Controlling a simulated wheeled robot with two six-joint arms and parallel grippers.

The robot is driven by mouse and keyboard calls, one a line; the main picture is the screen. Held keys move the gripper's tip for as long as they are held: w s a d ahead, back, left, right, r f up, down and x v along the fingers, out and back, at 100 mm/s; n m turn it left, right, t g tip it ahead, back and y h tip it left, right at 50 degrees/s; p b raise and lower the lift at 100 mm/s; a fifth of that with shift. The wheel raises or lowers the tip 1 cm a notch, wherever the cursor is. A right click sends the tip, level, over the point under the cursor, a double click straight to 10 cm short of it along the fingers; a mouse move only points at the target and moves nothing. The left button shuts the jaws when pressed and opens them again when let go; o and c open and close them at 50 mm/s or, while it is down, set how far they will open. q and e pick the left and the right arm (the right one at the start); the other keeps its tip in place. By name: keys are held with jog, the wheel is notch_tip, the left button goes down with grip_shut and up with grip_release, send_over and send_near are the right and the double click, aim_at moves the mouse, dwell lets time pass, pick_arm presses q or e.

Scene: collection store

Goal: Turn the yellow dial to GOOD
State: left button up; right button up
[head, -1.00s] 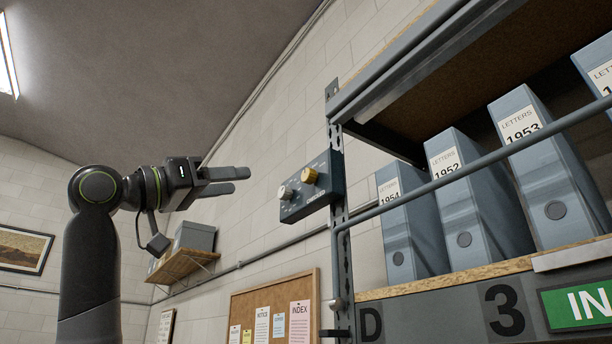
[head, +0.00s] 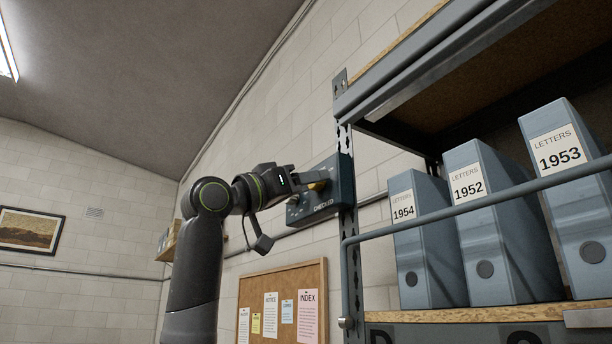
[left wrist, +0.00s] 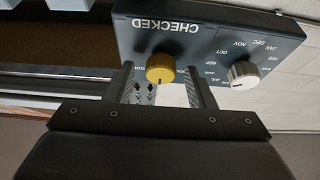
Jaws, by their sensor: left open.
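The yellow dial (head: 318,186) sits on a dark box marked CHECKED (head: 340,188) on the shelf post. In the head view, the dial is partly hidden by my left gripper (head: 308,179). The left wrist view shows the box upside down, with the yellow dial (left wrist: 160,66) between the two open fingers (left wrist: 161,84). I see a gap on each side of the dial. Its dark mark points toward my palm in that view. The small lettering beside it is partly covered, and I cannot read GOOD for certain. My right gripper is not in view.
A white dial (left wrist: 243,73) with month names is beside the yellow one, close to a finger. A metal rail (head: 480,200) crosses in front of blue letter files (head: 500,230) on the shelf. A cork board (head: 315,275) hangs below.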

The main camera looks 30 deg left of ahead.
pick_arm(q)
jog(key=shift+c, duration=0.2)
jog(key=shift+s+a, duration=0.1)
jog(key=shift+c, duration=1.1)
jog(key=c, duration=0.7)
